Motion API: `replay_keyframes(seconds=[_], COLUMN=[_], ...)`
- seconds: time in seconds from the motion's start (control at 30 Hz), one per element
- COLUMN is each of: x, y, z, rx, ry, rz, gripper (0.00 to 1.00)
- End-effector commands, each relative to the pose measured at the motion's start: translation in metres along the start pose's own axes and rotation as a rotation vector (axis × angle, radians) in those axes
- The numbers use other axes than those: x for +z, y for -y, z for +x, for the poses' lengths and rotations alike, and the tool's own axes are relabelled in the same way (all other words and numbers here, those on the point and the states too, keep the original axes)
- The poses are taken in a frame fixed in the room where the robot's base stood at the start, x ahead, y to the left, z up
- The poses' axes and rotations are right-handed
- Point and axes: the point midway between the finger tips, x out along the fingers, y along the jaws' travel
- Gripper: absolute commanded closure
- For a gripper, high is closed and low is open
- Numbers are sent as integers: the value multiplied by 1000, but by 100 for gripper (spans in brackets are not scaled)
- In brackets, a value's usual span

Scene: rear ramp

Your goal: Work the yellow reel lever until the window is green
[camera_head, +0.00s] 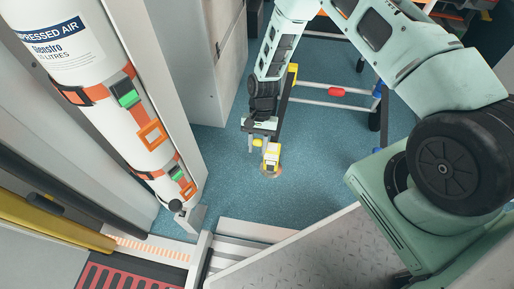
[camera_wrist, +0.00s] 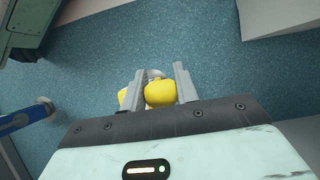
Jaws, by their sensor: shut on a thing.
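The yellow reel (camera_head: 271,155) is small in the head view, standing over the blue floor at the foot of a dark upright strap or post. Its window is too small to tell the colour surely. My gripper (camera_head: 262,137) reaches down to it, with a yellow knob (camera_head: 257,143) at its fingers. In the wrist view my gripper (camera_wrist: 160,70) is shut on the rounded yellow lever end (camera_wrist: 160,94), which sits between the two grey fingers. Another yellow part (camera_wrist: 122,96) shows just outside the left finger. The rest of the reel is hidden behind the gripper there.
A white compressed air cylinder (camera_head: 85,70) with orange straps stands at the left. A grey cabinet (camera_head: 205,60) is behind it. A metal ramp plate (camera_head: 310,250) lies in front. A rail with a red grip (camera_head: 336,91) is behind the reel. Blue floor (camera_head: 225,155) around the reel is clear.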

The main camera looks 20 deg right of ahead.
Motion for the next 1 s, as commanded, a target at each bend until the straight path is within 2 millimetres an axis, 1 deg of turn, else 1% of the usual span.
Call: replay_keyframes(seconds=[0.07,0.3,0.5,0.83,0.87,0.9,0.93,1.0], x=[-4,-12,-16,-17,-17,-17,-16,-16], y=[1,1,1,2,2,2,2,1], z=[-5,-12,-13,-13,-13,-13,-13,-13], rx=[-4,-3,-3,-4,-4,-4,-3,-2], ry=[44,33,29,27,27,27,28,29], rz=[1,-1,0,0,0,0,0,0], gripper=[100,100,100,100,67,56,48,48])
